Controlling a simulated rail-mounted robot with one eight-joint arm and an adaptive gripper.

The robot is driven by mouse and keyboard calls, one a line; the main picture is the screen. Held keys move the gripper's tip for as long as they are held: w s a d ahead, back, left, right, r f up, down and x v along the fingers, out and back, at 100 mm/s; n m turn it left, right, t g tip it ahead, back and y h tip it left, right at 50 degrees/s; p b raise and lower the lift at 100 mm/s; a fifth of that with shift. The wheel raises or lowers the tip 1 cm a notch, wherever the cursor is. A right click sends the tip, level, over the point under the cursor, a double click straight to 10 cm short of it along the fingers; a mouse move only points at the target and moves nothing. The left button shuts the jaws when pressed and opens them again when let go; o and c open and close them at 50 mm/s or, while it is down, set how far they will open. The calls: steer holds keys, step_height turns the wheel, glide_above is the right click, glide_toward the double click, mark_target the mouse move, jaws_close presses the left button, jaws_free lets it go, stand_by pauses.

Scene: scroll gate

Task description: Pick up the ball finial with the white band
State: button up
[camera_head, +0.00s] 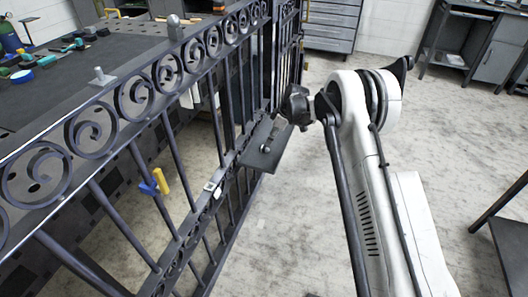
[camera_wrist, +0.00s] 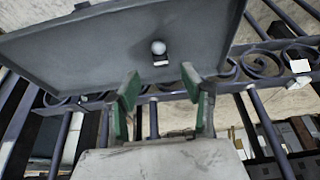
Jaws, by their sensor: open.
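A small pale grey ball finial (camera_wrist: 158,47) stands on a dark base with a light strip at its foot, on a grey plate (camera_wrist: 90,55). I cannot tell for sure whether that strip is the white band. In the head view the ball finial (camera_head: 265,149) shows small on the plate (camera_head: 258,160) at the gate's side. My gripper (camera_wrist: 160,73) is open, with green-padded fingers spread and the finial ahead between their tips, apart from them. In the head view my gripper (camera_head: 297,106) is dark and above the plate; its fingers are not clear.
The dark scroll gate (camera_head: 140,90) runs along the left of my arm. A white block (camera_wrist: 300,66) sits on its lower rail. A blue and yellow clamp (camera_head: 154,183) hangs on the bars. A workbench (camera_head: 60,85) stands behind.

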mark_target(264, 147)
steer(key=shift+b+x, duration=1.05)
steer(key=shift+x, duration=2.65)
steer(key=shift+c, duration=0.5)
jaws_close()
